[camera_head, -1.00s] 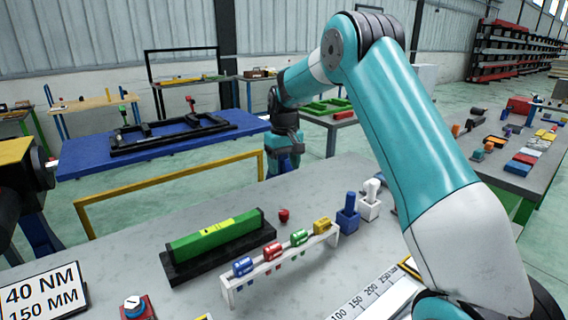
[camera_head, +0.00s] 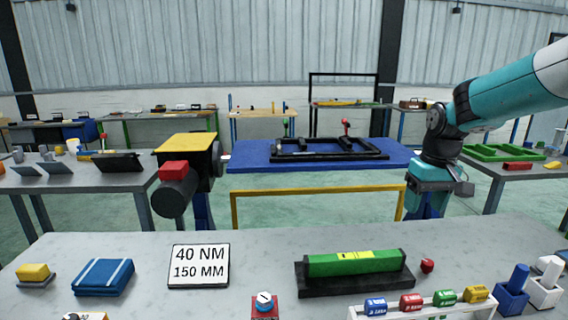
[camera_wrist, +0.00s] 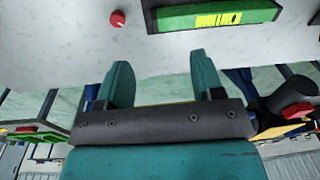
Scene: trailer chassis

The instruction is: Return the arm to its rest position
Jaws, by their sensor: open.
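My teal arm (camera_head: 510,90) reaches in from the right side of the head view. My gripper (camera_head: 427,203) hangs low at its end, beyond the far edge of the grey workbench. In the wrist view its two teal fingers (camera_wrist: 160,70) stand wide apart with nothing between them. The wrist view appears inverted, with the bench at the top. The fingers are apart from the green block (camera_head: 355,263) in its black holder and from the red knob (camera_head: 427,266).
The grey bench (camera_head: 130,245) holds a sign (camera_head: 199,265), blue pads (camera_head: 103,276), a rack of coloured cylinders (camera_head: 430,308) and blue and white holders. Behind are a yellow frame (camera_head: 317,190), a blue table with a black chassis frame (camera_head: 330,150), and a yellow-topped machine (camera_head: 186,142).

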